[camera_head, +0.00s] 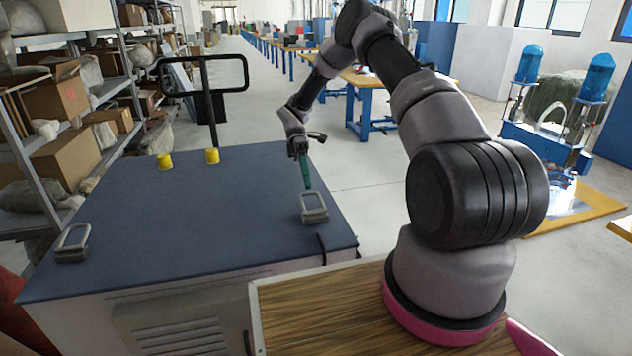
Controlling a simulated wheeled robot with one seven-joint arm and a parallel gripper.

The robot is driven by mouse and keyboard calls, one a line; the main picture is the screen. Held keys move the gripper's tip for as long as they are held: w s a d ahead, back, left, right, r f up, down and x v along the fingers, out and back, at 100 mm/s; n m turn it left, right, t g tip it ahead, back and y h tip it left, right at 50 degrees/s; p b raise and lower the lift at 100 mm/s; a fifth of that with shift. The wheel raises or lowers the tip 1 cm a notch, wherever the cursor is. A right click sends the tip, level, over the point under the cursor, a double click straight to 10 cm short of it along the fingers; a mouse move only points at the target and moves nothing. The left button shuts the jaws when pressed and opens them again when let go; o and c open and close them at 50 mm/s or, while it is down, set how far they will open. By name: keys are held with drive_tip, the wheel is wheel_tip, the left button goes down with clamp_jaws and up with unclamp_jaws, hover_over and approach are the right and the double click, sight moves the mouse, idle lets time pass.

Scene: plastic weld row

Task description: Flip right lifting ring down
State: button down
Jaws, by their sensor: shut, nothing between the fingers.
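The right lifting ring (314,203) is a grey metal loop on a small base. It sits near the right edge of the dark blue cabinet top (190,225) and stands raised, leaning back. My gripper (307,187) points down just behind and above this ring, with its green fingers closed together and nothing between them. The fingertips are close to the ring's top bar; I cannot tell whether they touch it. A matching left ring (73,240) stands raised at the left front of the top.
Two yellow caps (212,156) stand at the back of the top, before a black handle frame (205,75). Shelves with boxes (60,95) line the left. A wooden surface (320,305) lies in front, under my arm's base. The middle of the blue top is clear.

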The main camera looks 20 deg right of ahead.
drive_tip(key=shift+w+f, duration=0.3)
drive_tip(key=shift+f, duration=0.45)
drive_tip(key=shift+w+f, duration=0.3)
drive_tip(key=shift+f, duration=0.45)
drive_tip(key=v, duration=1)
drive_tip(key=shift+w+r, duration=0.2)
drive_tip(key=shift+w, duration=0.1)
